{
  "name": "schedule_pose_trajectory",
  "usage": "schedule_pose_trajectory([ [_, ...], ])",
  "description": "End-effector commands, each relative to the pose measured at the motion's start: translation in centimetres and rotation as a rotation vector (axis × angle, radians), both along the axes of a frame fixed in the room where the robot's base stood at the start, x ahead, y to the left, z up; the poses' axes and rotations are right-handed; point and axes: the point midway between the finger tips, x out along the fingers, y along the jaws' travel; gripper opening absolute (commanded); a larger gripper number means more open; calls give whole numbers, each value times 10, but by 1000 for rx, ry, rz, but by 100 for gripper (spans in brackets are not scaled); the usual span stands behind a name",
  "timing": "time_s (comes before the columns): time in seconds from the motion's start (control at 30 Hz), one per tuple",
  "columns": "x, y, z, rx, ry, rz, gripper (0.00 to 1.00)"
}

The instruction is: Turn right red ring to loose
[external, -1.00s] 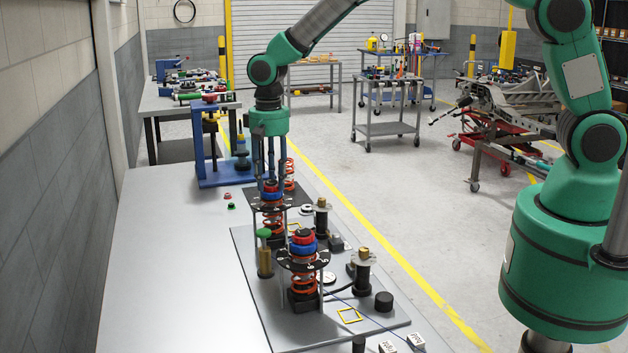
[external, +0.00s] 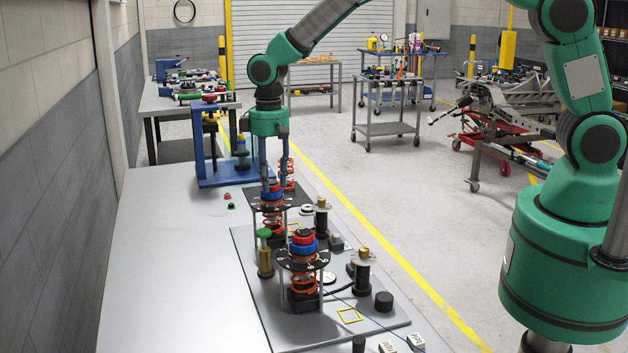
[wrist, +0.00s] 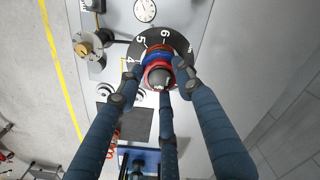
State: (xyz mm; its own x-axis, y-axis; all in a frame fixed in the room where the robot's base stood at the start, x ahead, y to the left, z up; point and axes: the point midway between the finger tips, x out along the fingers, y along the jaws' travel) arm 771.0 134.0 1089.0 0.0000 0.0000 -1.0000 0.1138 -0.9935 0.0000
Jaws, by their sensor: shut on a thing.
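Two coil-spring fixtures stand on the bench, each with a red ring above a blue ring over a black numbered dial plate. My gripper (external: 271,182) points straight down at the farther fixture. Its fingers are closed around that fixture's red ring (wrist: 148,68), which is partly hidden by them in the external view. The blue ring (wrist: 156,50) and numbered dial plate (wrist: 178,38) are just below it. The nearer fixture's red ring (external: 303,236) and blue ring (external: 303,249) stand free, with no finger near them.
A brass post with a green top (external: 264,250) stands close to the nearer fixture. Dark posts with brass tops (external: 363,270) stand to the right. A blue stand (external: 215,175) is behind my gripper.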

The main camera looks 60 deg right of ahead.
Motion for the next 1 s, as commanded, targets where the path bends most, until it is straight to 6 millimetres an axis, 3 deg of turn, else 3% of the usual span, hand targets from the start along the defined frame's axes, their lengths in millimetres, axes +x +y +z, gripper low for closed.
schedule_pose_trajectory([
  [0.6, 0, 0, 0, 0, -1, 577, 9],
  [1.0, 0, 0, 0, 0, -1, 822, 9],
])
